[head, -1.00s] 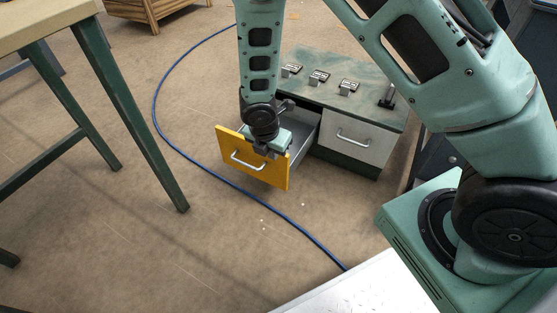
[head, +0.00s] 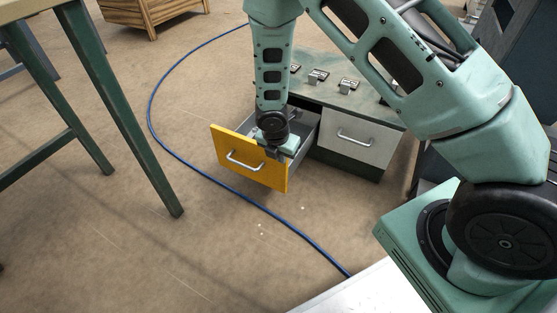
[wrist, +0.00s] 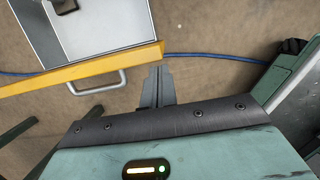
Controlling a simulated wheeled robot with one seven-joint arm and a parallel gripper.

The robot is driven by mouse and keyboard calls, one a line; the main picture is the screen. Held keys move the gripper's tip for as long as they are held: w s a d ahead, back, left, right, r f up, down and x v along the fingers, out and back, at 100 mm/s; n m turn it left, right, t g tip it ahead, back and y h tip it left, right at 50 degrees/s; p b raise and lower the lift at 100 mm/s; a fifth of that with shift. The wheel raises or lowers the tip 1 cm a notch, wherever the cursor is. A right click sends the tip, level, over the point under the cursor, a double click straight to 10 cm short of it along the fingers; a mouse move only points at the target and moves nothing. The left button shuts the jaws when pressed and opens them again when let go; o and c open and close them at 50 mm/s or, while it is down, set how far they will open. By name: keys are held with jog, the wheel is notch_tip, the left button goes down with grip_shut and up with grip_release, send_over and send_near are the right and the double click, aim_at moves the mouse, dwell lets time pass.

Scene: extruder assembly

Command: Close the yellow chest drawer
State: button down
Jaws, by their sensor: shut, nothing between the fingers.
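The yellow drawer front (head: 232,150) belongs to a drawer that stands pulled out from the green-topped chest (head: 330,95). Its metal handle (head: 245,162) faces the front left. My gripper (head: 271,155) is shut and empty, at the upper right part of the yellow front in the head view. In the wrist view the yellow front (wrist: 90,67) crosses the upper left, with the handle (wrist: 97,86) below it. My closed fingers (wrist: 160,70) lie close to its right end, on the handle side. I cannot tell whether they touch it. The grey drawer interior (wrist: 95,25) shows beyond.
A second, white-fronted drawer (head: 352,139) beside it is closed. Several small fixtures (head: 317,77) sit on the chest top. A blue cable (head: 165,148) curves over the floor. A green-legged table (head: 118,115) stands left, a wooden crate (head: 150,14) behind.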

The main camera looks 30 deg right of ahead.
jog(key=shift+d, duration=0.1)
jog(key=w+d+p, duration=0.5)
jog(key=w+d, duration=0.2)
jog(key=d, duration=0.3)
jog(key=w+d+p, duration=0.6)
jog(key=w+d, duration=0.1)
jog(key=d, duration=0.2)
jog(key=shift+w+d, duration=0.2)
jog(key=shift+d, duration=0.15)
jog(key=shift+a, duration=0.15)
